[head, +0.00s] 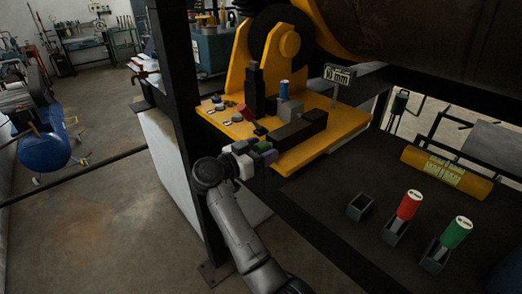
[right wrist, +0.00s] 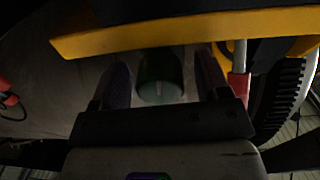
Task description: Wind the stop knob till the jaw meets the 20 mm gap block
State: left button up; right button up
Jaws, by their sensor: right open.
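The stop knob is a dark green round knob with a pale line on its face; it shows in the right wrist view (right wrist: 160,80) and small in the head view (head: 262,146). My right gripper (head: 256,153) is open at the front edge of the yellow plate; in the right wrist view (right wrist: 162,85) its fingers stand either side of the knob. I cannot tell if they touch it. A blue-topped cylinder (head: 284,88), possibly the gap block, stands on the yellow plate (head: 328,133) by a grey block (head: 290,109) and a black upright (head: 256,92). The jaw contact is unclear. My left gripper is out of view.
A small sign (head: 339,76) seems to read 10 mm. On the dark bench, a red cylinder (head: 409,205) and a green cylinder (head: 456,232) stand in grey holders beside an empty holder (head: 360,206). A black post (head: 180,100) rises left of the plate.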

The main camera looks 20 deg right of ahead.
jog(key=c, duration=0.9)
jog(key=shift+r+m+p, duration=0.15)
jog(key=shift+m+p, duration=0.25)
jog(key=shift+p, duration=0.25)
jog(key=shift+m, duration=0.3)
jog(key=o, duration=0.9)
